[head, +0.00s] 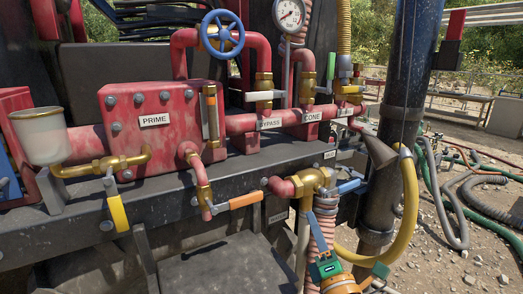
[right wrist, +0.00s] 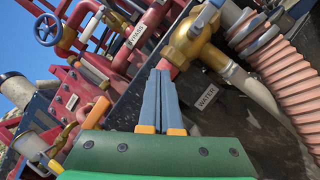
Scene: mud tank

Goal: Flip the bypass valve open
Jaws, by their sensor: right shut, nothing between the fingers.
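The BYPASS label (head: 269,124) is on the red pipe right of the PRIME box. Just above it a valve with a white lever (head: 264,95) sits on a vertical brass fitting; the lever lies level across it. The label also shows in the right wrist view (right wrist: 137,33). My right gripper (head: 314,213) is shut and empty, fingers pointing up, low in front of a brass elbow valve. In the right wrist view its blue fingers (right wrist: 164,72) lie together, clear of the bypass lever. My left gripper is not in view.
An orange lever (head: 243,200) and a blue lever (head: 349,186) are near my right gripper. A yellow hose (head: 409,200) and a dark post (head: 387,150) stand on the right. A blue handwheel (head: 222,32) and a gauge (head: 289,14) are above.

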